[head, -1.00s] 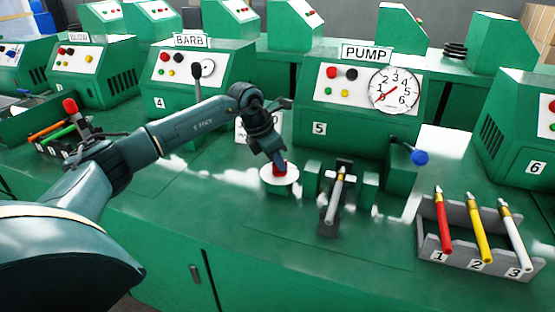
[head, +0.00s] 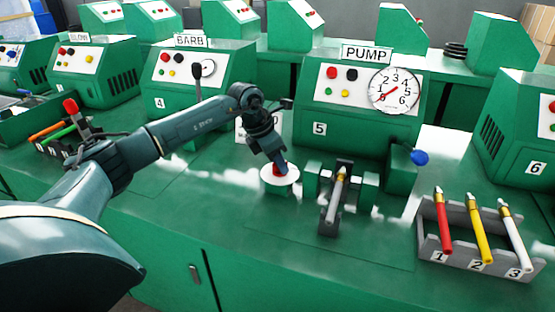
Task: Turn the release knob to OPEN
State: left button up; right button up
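The release knob (head: 279,169) is red and sits on a round white disc (head: 281,180) on the green bench, left of the clamp. My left gripper (head: 277,163) points down at the knob from above, its fingertips at the knob's top. The fingers are small and partly merge with the knob, so I cannot tell whether they are closed on it. A sign behind the knob is mostly hidden by my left gripper, so its words cannot be read. My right gripper is not in view.
The PUMP machine (head: 328,114) with its gauge (head: 394,91) stands behind. A clamp (head: 335,205) holding a hose is right of the knob, with a blue-ended lever (head: 420,158) beyond. A grey rack (head: 432,245) holds red, yellow and white hoses. The bench front left is clear.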

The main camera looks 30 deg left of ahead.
pick_arm(q)
jog(key=v, duration=1.3)
jog(key=shift+w+r, duration=0.1)
